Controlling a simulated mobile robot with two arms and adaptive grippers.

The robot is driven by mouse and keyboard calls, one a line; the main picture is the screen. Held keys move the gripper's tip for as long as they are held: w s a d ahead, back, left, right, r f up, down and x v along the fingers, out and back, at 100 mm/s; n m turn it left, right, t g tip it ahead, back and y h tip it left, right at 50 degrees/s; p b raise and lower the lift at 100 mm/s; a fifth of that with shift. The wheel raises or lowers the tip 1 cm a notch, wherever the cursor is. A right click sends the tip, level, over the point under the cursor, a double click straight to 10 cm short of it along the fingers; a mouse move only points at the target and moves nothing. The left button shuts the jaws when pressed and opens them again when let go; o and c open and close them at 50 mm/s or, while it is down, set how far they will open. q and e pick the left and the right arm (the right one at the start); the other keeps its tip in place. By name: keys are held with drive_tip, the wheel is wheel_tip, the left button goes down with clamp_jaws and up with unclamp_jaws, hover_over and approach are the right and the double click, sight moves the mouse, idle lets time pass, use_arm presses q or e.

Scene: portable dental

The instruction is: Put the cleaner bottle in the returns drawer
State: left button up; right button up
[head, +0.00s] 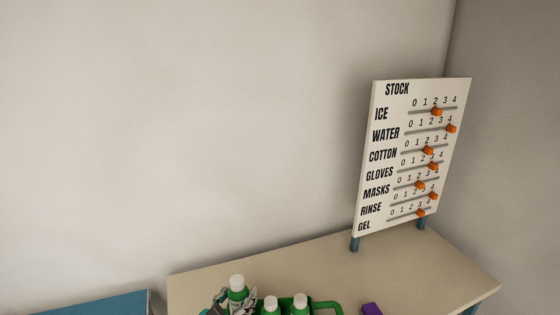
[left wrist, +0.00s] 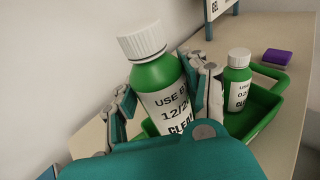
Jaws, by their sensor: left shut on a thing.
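The cleaner bottle (left wrist: 158,75) is green with a ribbed white cap and a white label reading "USE BY" and the start of "CLEANER". My left gripper (left wrist: 166,95) is shut on it, with a finger on each side of its body. In the head view the bottle (head: 237,291) shows at the bottom edge, with my left gripper (head: 217,300) at its left side. I cannot tell whether its base is clear of the surface. My right gripper and the returns drawer are not in view.
A purple block (head: 371,309) lies to the right on the beige counter (head: 420,270). A stock board (head: 412,160) stands at the back. A blue surface (head: 80,304) is at lower left.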

use_arm(q)
drive_tip(key=s+a+r+n+y, duration=0.2)
drive_tip(key=s+a+r+y, duration=0.1)
drive_tip(key=s, duration=0.6)
drive_tip(key=s+a+r+n+t+y, duration=0.1)
drive_tip(key=s+a+r+n+y, duration=0.1)
drive_tip(key=s, duration=0.7)
drive_tip(key=a+r+y, duration=0.1)
drive_tip(key=a, duration=0.1)
drive_tip(key=shift+s+a, duration=0.3)
drive_tip(key=shift+a, duration=0.05)
drive_tip(key=shift+d+f, duration=0.1)
